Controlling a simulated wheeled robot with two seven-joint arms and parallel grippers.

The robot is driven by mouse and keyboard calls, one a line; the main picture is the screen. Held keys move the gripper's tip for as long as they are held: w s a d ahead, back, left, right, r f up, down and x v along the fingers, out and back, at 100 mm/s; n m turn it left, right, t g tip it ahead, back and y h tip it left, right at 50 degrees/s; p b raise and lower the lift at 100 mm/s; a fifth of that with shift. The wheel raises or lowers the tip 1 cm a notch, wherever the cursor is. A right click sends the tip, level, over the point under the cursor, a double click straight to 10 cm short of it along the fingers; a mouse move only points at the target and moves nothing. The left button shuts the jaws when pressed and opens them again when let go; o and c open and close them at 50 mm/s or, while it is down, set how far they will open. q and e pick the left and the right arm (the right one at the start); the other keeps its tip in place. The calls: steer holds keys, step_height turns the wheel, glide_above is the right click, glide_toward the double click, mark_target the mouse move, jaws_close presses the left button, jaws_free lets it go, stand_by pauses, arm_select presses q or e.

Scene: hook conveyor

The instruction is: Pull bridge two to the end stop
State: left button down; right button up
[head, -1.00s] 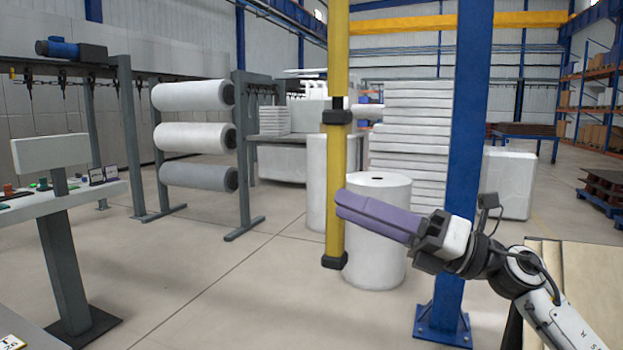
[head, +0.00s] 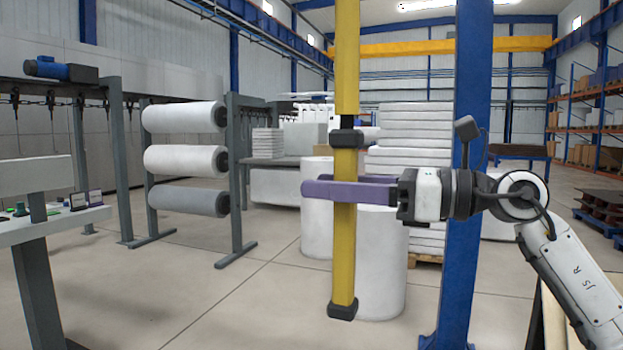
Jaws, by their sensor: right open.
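A yellow upright bar (head: 345,240) hangs in front of me, with a dark collar partway up and a dark foot that ends above the floor. Its top is out of view. No label shows which bridge it belongs to. My right gripper (head: 326,184) reaches in from the right, level. Its purple fingers are open and reach past the bar just below the collar. The near finger passes in front of the bar and the other lies behind it. I cannot tell whether they touch it. No end stop is identifiable. My left gripper is out of view.
A blue column (head: 468,240) stands close behind my right wrist. White rolls (head: 382,270) stand on the floor behind the bar. A rack of horizontal rolls (head: 186,160) and a light table (head: 50,225) are at left. The floor between is clear.

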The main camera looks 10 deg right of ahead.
steer(key=shift+x, duration=0.95)
steer(key=shift+c, duration=0.4)
